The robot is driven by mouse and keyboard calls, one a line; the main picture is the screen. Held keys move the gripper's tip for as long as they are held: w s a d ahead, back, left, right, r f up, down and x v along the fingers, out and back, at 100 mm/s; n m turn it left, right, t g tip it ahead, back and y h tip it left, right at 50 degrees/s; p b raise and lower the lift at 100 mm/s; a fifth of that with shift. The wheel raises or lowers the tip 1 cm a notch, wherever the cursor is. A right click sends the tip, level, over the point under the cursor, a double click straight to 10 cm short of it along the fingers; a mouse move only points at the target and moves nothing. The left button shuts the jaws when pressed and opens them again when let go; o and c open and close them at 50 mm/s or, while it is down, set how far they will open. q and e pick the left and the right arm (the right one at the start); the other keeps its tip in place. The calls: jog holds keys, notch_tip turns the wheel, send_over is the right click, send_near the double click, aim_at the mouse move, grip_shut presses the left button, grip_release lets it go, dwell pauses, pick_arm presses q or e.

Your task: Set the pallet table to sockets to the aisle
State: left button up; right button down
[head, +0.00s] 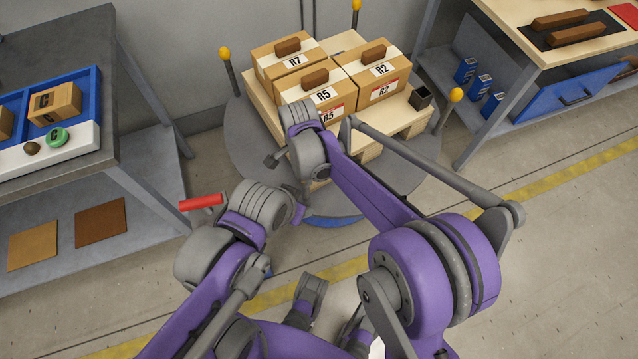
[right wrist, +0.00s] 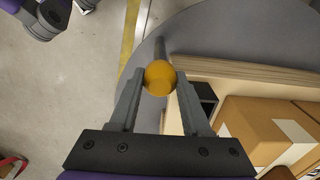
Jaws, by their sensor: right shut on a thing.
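The pallet table is a round grey turntable (head: 245,135) with orange-knobbed posts around its rim, and it carries a wooden pallet (head: 262,108). A dark square socket (head: 421,98) sits at the pallet's right corner in the head view. A dark socket also shows beside the knob in the right wrist view (right wrist: 207,100). My right gripper (right wrist: 160,82) is shut on an orange post knob (right wrist: 160,75) at the rim. In the head view my right arm hides that knob and gripper. My left arm reaches in at lower left; I cannot make out its fingers.
Cartons marked R7 (head: 287,62), R5 and R2 (head: 380,72) sit on the pallet with brown blocks on top. A grey bench (head: 60,170) stands left and a wooden-topped bench (head: 520,25) right. A red bar (head: 200,203) shows by my left arm. Yellow-lined floor lies in front.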

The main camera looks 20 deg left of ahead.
jog(key=a+m, duration=0.2)
jog(key=a, duration=0.5)
jog(key=shift+s+a, duration=0.2)
jog(key=shift+s, duration=0.2)
jog(key=shift+s+a, duration=0.1)
jog(key=shift+a, duration=0.05)
jog(key=c, duration=0.6)
grip_release()
jog(key=shift+a, duration=0.1)
jog(key=shift+o, duration=1.2)
jog(key=shift+a, duration=0.1)
jog(key=shift+d+p, duration=0.2)
jog(key=shift+p, duration=0.1)
notch_tip(320, 180, up, 11)
jog(key=p, duration=0.1)
